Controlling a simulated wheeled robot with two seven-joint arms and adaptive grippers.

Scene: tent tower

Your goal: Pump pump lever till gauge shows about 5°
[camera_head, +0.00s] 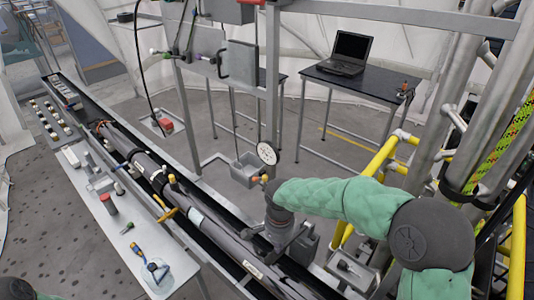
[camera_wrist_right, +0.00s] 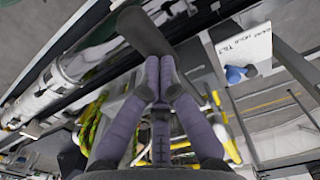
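The round white gauge (camera_head: 267,153) stands beside the pipe in the head view; its reading is too small to tell. My right gripper (camera_head: 280,238) is low beside the black pipe, below the gauge, and its fingertips are hard to make out there. In the right wrist view, the two purple-grey fingers (camera_wrist_right: 159,75) come together at a dark bar (camera_wrist_right: 142,28), which looks like the pump lever. They appear shut on it, though the contact is partly hidden. My left gripper is not in view; only a bit of my left arm shows at the bottom left.
A long black pipe (camera_head: 205,212) runs diagonally beside a grey bench (camera_head: 103,215) with small tools. Yellow rails (camera_head: 380,158) and metal posts stand close to my right arm. A laptop (camera_head: 348,54) sits on a dark table behind. Open floor lies between.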

